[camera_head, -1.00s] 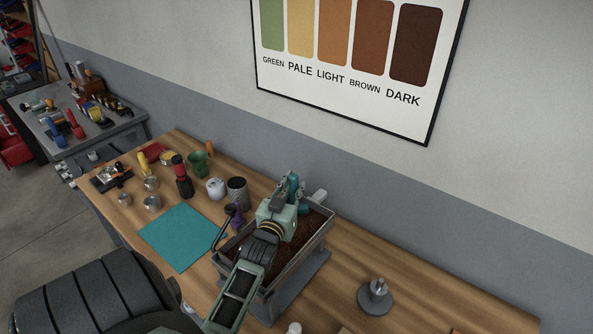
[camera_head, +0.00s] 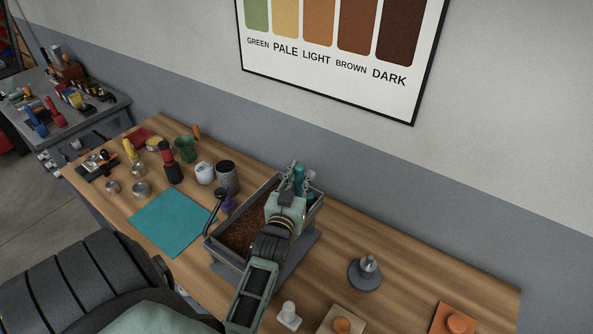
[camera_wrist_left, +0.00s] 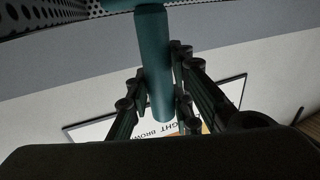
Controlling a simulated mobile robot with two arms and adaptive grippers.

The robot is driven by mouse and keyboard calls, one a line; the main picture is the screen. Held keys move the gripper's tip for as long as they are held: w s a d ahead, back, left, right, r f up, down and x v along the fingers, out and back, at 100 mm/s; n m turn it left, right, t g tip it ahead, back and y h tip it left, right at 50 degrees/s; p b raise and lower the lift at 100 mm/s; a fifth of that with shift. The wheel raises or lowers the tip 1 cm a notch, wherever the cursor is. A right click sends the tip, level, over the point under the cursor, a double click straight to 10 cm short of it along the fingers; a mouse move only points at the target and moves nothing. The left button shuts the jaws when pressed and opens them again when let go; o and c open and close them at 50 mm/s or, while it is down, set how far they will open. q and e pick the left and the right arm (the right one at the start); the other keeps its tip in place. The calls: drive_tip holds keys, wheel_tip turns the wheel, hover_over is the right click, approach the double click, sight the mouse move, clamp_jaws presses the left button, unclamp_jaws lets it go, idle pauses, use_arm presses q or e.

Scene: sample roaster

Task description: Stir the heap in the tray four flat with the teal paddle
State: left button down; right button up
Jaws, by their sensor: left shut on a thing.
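The tray (camera_head: 214,252) is a grey metal box on the wooden bench, holding a brown heap (camera_head: 240,233) of beans or grounds. My left gripper (camera_head: 298,178) reaches over the tray's right side and is shut on the teal paddle (camera_head: 299,174). The paddle's teal handle also shows between the fingers in the left wrist view (camera_wrist_left: 155,70). My gripper and arm hide the paddle's lower end and the tray's right part, so I cannot tell whether the paddle touches the heap. My right gripper is not in view.
A teal mat (camera_head: 172,222) lies left of the tray. A dark perforated cup (camera_head: 227,178), a white jar (camera_head: 204,172) and a red-and-black bottle (camera_head: 171,162) stand behind the mat. A grey stand with a metal knob (camera_head: 366,272) is at the right. The wall is close behind.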

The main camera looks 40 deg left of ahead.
use_arm(q)
drive_tip(key=shift+w+d+f, duration=0.1)
drive_tip(key=shift+d, duration=0.1)
drive_tip(key=a, duration=0.6)
drive_tip(key=shift+s+a, duration=0.15)
drive_tip(key=shift+s, duration=0.25)
drive_tip(key=d, duration=0.2)
drive_tip(key=d+p, duration=0.1)
drive_tip(key=d, duration=0.3)
drive_tip(key=shift+w+d+r, duration=0.1)
drive_tip(key=shift+w+r, duration=0.1)
drive_tip(key=shift+w, duration=0.2)
drive_tip(key=shift+f, duration=0.15)
drive_tip(key=shift+d, duration=0.1)
drive_tip(key=shift+p, duration=0.4)
